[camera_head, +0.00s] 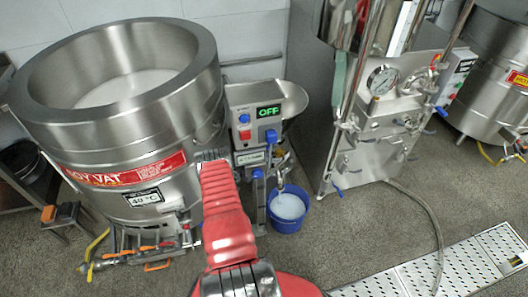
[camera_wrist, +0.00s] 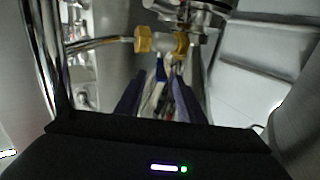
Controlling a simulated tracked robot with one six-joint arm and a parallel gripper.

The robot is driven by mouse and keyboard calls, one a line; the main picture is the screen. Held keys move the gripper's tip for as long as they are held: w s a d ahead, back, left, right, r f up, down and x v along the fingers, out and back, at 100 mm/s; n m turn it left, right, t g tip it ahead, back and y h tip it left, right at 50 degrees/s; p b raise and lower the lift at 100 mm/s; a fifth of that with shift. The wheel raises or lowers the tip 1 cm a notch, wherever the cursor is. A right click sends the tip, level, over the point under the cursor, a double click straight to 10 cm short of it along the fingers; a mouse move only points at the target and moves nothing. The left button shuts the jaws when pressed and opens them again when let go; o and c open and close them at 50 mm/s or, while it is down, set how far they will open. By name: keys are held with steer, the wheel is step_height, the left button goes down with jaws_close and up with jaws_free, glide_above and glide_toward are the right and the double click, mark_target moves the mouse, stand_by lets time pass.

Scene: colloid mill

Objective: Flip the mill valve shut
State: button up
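In the wrist view, my gripper (camera_wrist: 159,95) has its two dark fingers apart. A small blue lever (camera_wrist: 160,70), which looks like the mill valve handle, shows just beyond and between the fingertips, below brass fittings (camera_wrist: 143,40) on a metal pipe. I cannot tell whether the fingers touch it or how far it is turned. In the head view, the mill stands right of the vat, with its control box (camera_head: 265,118) reading OFF. My red arm covers part of the mill's front, and I cannot make out my fingertips there.
A blue bucket (camera_head: 287,212) with whitish liquid stands below the mill's outlet. The large soy vat (camera_head: 110,150) is close on the left. A steel machine with a pressure gauge (camera_head: 382,80) stands to the right. A hose (camera_head: 430,215) and a floor grate (camera_head: 440,272) lie at lower right.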

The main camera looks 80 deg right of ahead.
steer(key=shift+x, duration=2.15)
jaws_close()
